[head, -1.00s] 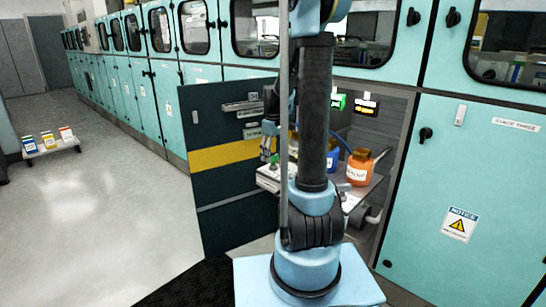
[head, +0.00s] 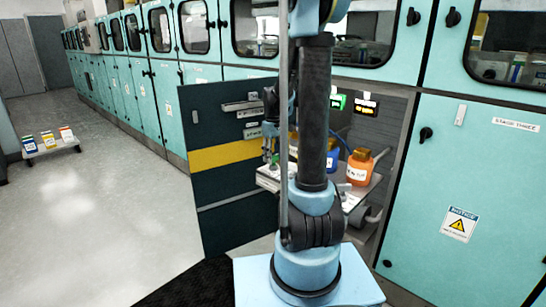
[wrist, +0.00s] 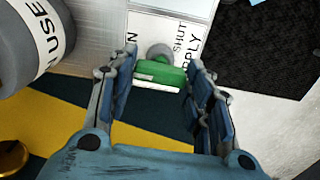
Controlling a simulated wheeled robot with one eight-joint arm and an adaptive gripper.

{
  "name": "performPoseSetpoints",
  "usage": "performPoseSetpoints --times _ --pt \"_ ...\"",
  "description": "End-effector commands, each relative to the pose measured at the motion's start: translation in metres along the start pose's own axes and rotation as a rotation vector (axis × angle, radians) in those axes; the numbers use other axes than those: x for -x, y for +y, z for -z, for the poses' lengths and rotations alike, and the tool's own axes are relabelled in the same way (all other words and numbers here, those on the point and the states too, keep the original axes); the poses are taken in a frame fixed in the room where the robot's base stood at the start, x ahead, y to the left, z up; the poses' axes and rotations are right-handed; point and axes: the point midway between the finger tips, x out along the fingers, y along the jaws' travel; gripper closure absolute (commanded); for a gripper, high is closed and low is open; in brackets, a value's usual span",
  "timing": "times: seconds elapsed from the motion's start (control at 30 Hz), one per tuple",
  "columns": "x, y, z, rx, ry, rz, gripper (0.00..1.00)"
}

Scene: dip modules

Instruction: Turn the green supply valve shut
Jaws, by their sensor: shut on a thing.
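The green supply valve handle (wrist: 162,76) lies crosswise between the fingers of my gripper (wrist: 160,68) in the wrist view. My gripper is shut on it, with one finger at each end. A grey round stem (wrist: 160,51) shows just beyond the handle. The white label plate (wrist: 185,58) around it reads "SHUT" and "SUPPLY" on the right; a partly hidden word ending in "N" is on the left.
A grey cylinder (wrist: 28,42) marked "USE" is close on the left in the wrist view. An orange bottle (head: 360,168) and a blue one (head: 332,158) stand on the shelf. The open dark cabinet door (head: 225,220) is left of my arm. Open floor lies farther left.

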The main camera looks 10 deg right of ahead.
Motion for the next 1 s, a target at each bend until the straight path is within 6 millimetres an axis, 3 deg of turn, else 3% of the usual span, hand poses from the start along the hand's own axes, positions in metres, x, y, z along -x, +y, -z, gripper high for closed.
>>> performPoseSetpoints --times 0.27,1.0 --pt "0.0 0.0006 -0.0002 -0.163 0.0 -0.001 0.77" --pt "0.0 0.0003 -0.0001 -0.86 0.0 -0.001 0.77"
